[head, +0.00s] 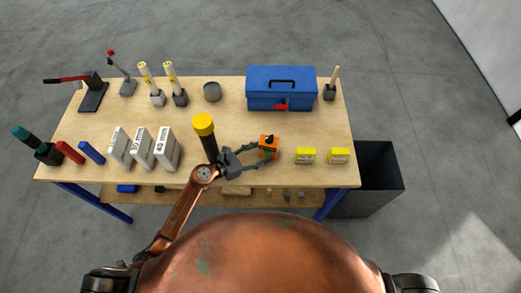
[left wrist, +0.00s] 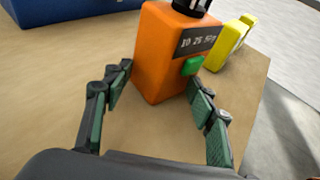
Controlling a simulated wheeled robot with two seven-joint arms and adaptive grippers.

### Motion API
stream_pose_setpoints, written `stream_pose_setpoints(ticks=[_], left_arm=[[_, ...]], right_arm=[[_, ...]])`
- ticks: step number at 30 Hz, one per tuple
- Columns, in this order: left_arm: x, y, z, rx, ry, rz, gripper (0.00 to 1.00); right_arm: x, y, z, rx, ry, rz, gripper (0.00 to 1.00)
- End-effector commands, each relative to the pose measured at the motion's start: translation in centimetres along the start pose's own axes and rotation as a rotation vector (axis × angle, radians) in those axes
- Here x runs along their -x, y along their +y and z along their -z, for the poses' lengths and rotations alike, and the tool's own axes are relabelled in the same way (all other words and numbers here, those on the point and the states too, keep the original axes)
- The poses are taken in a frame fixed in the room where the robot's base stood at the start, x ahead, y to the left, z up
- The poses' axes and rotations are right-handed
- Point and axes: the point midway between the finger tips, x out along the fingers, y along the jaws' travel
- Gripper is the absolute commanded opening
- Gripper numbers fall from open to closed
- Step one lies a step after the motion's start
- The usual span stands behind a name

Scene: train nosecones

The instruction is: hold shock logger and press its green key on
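The shock logger is an orange box (head: 269,142) with a black top piece, standing upright right of centre on the workbench. In the left wrist view the logger (left wrist: 163,55) has a dark display and a green key (left wrist: 192,66) on its right-hand face. My left gripper (head: 261,154) is open at the logger. In the wrist view its fingers (left wrist: 160,88) are spread, one on each side of the box. The right finger's tip is close below the green key; I cannot tell whether it touches. My right gripper is not in view.
Yellow boxes (head: 306,155) stand to the right of the logger. A blue toolbox (head: 281,88) stands behind it. A dark bin (head: 372,190) stands by the bench's right edge.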

Motion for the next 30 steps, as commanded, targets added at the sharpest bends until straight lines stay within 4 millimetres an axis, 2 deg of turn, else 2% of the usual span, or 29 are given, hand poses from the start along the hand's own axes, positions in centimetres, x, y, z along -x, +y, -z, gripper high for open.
stream_pose_setpoints(ticks=[2, 21, 29, 30], left_arm=[[0.00, -0.02, -0.03, 0.000, 0.000, 0.000, 0.44], [0.01, -0.01, -0.05, 0.000, -0.001, 0.000, 0.00], [0.01, -0.01, -0.06, 0.000, -0.001, 0.000, 0.00], [0.01, -0.01, -0.06, 0.000, -0.001, 0.000, 0.03]], right_arm=[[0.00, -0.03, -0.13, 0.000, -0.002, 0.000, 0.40], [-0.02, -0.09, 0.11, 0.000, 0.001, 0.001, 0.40], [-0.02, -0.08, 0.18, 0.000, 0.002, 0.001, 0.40], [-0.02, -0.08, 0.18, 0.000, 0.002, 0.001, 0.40]])
